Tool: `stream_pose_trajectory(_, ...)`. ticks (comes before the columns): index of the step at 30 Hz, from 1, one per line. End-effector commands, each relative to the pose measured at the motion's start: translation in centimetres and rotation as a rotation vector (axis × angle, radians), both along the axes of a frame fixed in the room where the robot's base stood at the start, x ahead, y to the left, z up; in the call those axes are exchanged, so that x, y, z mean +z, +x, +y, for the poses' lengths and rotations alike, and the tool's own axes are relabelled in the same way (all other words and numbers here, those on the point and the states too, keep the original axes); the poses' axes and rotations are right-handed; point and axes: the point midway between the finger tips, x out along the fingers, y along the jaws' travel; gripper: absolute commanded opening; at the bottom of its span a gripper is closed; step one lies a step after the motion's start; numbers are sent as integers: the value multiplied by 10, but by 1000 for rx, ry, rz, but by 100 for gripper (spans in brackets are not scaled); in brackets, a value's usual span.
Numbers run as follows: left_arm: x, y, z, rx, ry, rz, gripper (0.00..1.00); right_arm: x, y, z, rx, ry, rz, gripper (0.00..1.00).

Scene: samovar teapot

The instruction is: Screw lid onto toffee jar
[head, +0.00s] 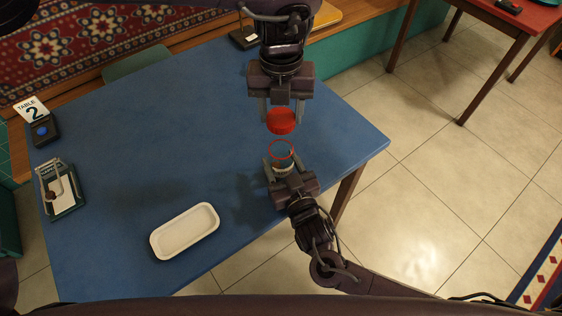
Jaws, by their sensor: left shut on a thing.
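The red lid (281,122) is between the fingertips of my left gripper (281,112), which reaches in from the top and is shut on it. The toffee jar (283,161) is clear with a red ring at its open mouth, near the table's right end. My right gripper (280,164) comes from the lower right, with its fingers closed on both sides of the jar. The lid shows just beyond the jar's mouth in the picture, with a gap between them. The jar's lower part is hidden by my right gripper.
The blue table (170,120) is mostly clear. A white tray (185,231) lies near its front edge. A small dark-based item (244,38) is at the back. A red table (520,12) stands apart at upper right.

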Motion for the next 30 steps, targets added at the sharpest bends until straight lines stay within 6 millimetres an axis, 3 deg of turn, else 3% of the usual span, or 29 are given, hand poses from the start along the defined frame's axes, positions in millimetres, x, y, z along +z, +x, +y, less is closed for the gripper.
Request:
stream_pose_trajectory(1,0,0,0,0,0,0,29,0,0,0,0,0,0,34)
stream_pose_trajectory(6,0,0,0,0,0,0,29,0,0,0,0,0,0,13)
stream_pose_trajectory(10,-9,0,0,0,0,2,29,0,0,0,0,0,0,13)
stream_pose_trajectory(18,-46,0,0,1,0,3,29,0,0,0,0,0,0,13)
stream_pose_trajectory(30,-50,0,0,0,0,-1,29,0,0,0,0,0,0,13)
